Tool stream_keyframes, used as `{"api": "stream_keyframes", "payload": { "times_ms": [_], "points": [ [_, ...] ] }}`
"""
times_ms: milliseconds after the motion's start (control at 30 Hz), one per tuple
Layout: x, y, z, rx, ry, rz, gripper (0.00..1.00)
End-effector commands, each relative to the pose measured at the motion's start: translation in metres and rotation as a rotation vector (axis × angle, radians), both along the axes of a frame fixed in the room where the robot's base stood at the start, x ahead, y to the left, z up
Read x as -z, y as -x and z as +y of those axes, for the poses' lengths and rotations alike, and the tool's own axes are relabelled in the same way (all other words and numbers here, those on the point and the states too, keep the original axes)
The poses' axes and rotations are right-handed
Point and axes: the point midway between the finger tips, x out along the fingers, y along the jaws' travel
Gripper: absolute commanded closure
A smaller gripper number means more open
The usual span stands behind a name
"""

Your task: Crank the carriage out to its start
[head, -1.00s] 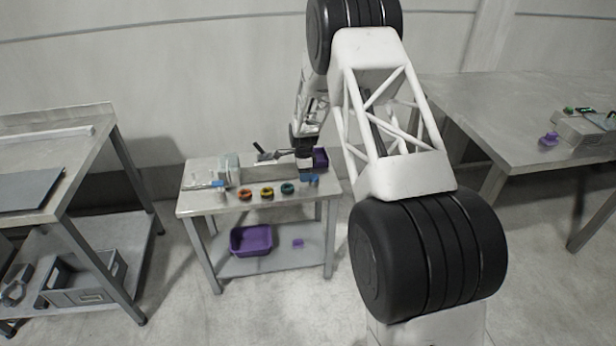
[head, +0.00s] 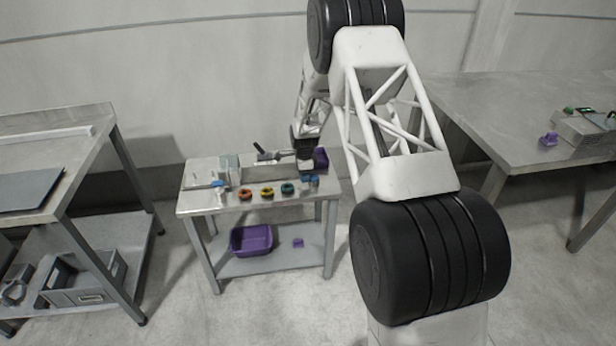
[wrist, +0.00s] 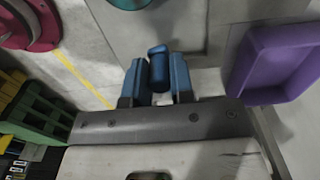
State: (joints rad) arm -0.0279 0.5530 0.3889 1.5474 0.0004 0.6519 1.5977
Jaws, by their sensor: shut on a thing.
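My gripper (wrist: 156,70) is shut on a dark blue upright knob (wrist: 159,66), with its two blue fingers on either side of the knob in the wrist view. I take this knob for the crank's handle; the crank arm beneath it is hidden. In the head view my gripper (head: 309,178) is low over the right end of the small metal table (head: 204,208), and its grasp is too small to make out. A pale grey block (head: 230,166) stands at the left of that table, with a small blue part (head: 218,184) in front. I cannot tell which part is the carriage.
Orange (head: 245,194), yellow (head: 267,192) and green (head: 288,188) rings lie along the table's front. A purple bin (wrist: 276,60) is close on the right in the wrist view. A black-handled lever (head: 262,153) is at the back. A purple tray (head: 251,240) sits on the lower shelf.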

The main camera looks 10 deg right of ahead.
Motion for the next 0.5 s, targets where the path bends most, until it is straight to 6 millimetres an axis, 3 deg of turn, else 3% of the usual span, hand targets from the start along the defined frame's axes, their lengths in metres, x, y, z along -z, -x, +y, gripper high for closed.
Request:
{"api": "stream_keyframes", "payload": {
  "times_ms": [200, 500],
  "points": [
    [0.0, 0.014, -0.006, 0.001, 0.0, 0.001, 0.87],
    [0.0, 0.017, -0.006, 0.0, 0.0, 0.001, 0.87]
  ]
}}
